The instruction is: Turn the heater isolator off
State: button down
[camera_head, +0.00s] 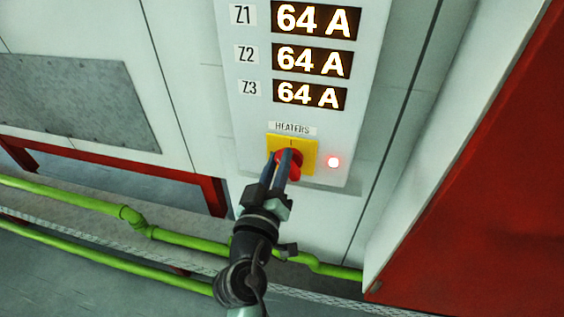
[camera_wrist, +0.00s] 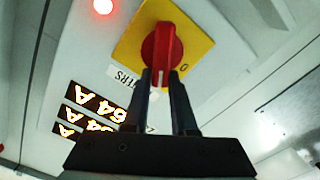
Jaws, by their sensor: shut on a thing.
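The heater isolator is a red rotary knob (camera_head: 295,167) on a yellow square plate (camera_head: 308,146), under a "HEATERS" label on a white panel. My gripper (camera_head: 281,158) reaches it from below, with its dark fingers shut on the knob and partly hiding it. The wrist view shows the red knob (camera_wrist: 162,48) and the yellow plate (camera_wrist: 203,47) closer up, upside down. There the fingers of my gripper (camera_wrist: 163,76) lie along the knob's near end. A "0" mark shows on the plate to the right of the knob. The full knob angle is hard to tell.
A red lamp (camera_head: 333,162) glows right of the isolator. Three displays (camera_head: 313,60) above each read 64 A. Green pipes (camera_head: 130,217) run below the panel. A large red panel (camera_head: 480,200) stands at the right.

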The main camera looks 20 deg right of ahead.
jog(key=n, duration=0.3)
jog(key=f+n, duration=0.1)
jog(key=n, duration=0.3)
jog(key=a+f+n, duration=0.1)
jog(key=n, duration=0.3)
jog(key=shift+w+f+p, duration=0.15)
jog(key=shift+w+p, duration=0.2)
jog(key=shift+p, duration=0.05)
jog(key=shift+n, duration=0.4)
jog(key=c, duration=0.7)
grip_release()
jog(key=shift+a, duration=0.1)
jog(key=b+v, duration=0.1)
jog(key=v, duration=1.2)
jog(key=shift+b, duration=0.35)
